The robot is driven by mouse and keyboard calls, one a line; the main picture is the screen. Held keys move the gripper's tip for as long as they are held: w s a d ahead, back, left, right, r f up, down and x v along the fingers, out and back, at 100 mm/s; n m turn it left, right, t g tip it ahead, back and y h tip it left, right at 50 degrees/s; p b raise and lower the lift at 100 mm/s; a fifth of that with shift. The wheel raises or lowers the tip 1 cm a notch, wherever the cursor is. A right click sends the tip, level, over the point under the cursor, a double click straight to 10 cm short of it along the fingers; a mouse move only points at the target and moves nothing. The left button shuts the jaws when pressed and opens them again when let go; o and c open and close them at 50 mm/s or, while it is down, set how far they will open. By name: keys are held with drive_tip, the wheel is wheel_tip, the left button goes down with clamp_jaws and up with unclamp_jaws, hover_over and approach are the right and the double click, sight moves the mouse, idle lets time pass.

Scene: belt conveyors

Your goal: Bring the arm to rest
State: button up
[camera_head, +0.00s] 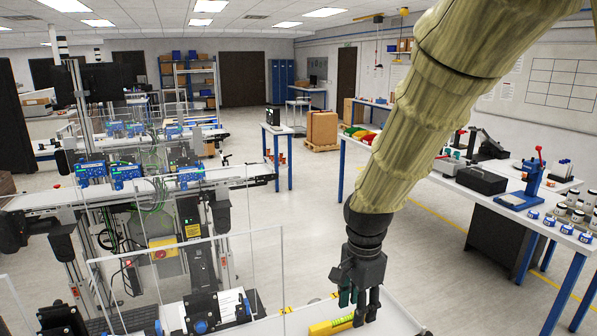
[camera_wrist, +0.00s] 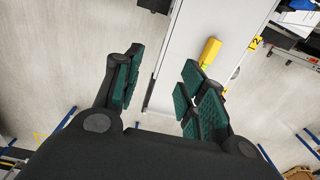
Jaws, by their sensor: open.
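My gripper (camera_head: 358,297) hangs from my arm at the lower middle of the head view, pointing down. In the wrist view my gripper (camera_wrist: 157,88) shows its two green-padded fingers spread apart, with nothing between them but the white surface and floor below. A yellow spirit level (camera_head: 332,325) lies on the white surface just beside and below the fingers in the head view. It also shows in the wrist view (camera_wrist: 210,52), past the right finger and apart from it.
Belt conveyors (camera_head: 130,190) with clear guard panels stand at the left. A workbench (camera_head: 480,190) with a blue press (camera_head: 528,185), a black case (camera_head: 481,179) and several small jars is at the right. The floor (camera_head: 300,215) between them is clear.

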drive_tip(key=s+d+f+n+b, duration=0.2)
drive_tip(key=s+f, duration=0.1)
drive_tip(key=f, duration=0.8)
drive_tip(key=s+d+f+n+b, duration=0.1)
drive_tip(key=s+f+n+b, duration=0.1)
drive_tip(key=f, duration=0.9)
drive_tip(key=s+d+f+n+b, duration=0.2)
drive_tip(key=s+f+b, duration=0.1)
drive_tip(key=f, duration=0.8)
drive_tip(key=s+d+f+n+b, duration=0.2)
drive_tip(key=s+f+n+b, duration=0.1)
drive_tip(key=s+f, duration=0.8)
drive_tip(key=s+d+f+n+b, duration=0.3)
drive_tip(key=s+f+n, duration=0.1)
drive_tip(key=s+f, duration=0.6)
wheel_tip(320, 180, down, 3)
drive_tip(key=shift+s+d+r+b, duration=0.15)
drive_tip(key=shift+s+b, duration=0.2)
drive_tip(key=shift+b, duration=0.05)
